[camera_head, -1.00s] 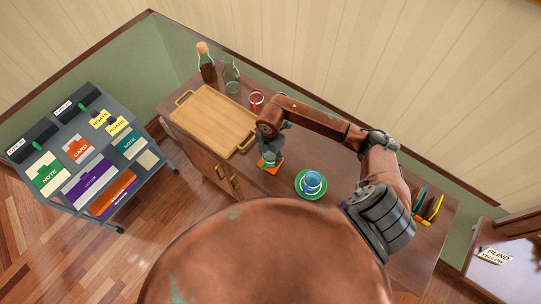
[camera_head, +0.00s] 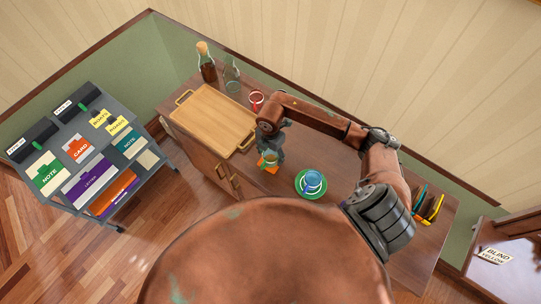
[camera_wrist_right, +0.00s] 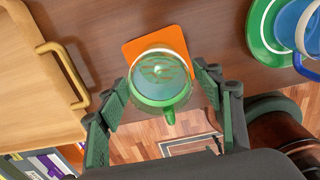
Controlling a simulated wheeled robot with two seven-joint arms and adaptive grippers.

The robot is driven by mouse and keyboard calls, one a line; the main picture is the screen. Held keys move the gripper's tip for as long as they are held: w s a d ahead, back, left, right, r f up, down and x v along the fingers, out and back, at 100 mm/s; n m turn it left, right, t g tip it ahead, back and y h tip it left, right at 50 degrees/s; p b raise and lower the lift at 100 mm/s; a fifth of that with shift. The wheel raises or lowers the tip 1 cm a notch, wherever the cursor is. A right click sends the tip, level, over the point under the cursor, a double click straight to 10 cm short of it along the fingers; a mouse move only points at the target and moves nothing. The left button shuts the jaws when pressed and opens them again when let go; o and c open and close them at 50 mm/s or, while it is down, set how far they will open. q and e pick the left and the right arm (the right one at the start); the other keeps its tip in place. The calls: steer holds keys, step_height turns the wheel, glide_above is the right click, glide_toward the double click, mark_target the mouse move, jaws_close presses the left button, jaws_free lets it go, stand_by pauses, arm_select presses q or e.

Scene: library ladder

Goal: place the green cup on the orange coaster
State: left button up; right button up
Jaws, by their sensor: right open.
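The green cup (camera_wrist_right: 160,82) is clear-walled with a green rim and handle, and looks upright in the right wrist view. It overlaps the orange coaster (camera_wrist_right: 152,46), whose far part shows beyond it; I cannot tell whether its base rests fully on it. My right gripper (camera_wrist_right: 163,90) is open, with one finger on each side of the cup and small gaps visible. In the head view the right gripper (camera_head: 271,151) reaches down over the green cup (camera_head: 269,161), partly hiding it, and a bit of the orange coaster (camera_head: 270,170) shows. My left gripper is out of view.
A blue cup (camera_head: 313,180) on a green saucer (camera_head: 300,188) stands close on the right. A wooden tray (camera_head: 209,118) lies to the left. A red mug (camera_head: 256,98), a bottle (camera_head: 207,68) and a glass vessel (camera_head: 232,77) stand behind.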

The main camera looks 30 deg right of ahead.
step_height(320, 180, up, 11)
steer(key=shift+b, duration=0.3)
stand_by(0.5)
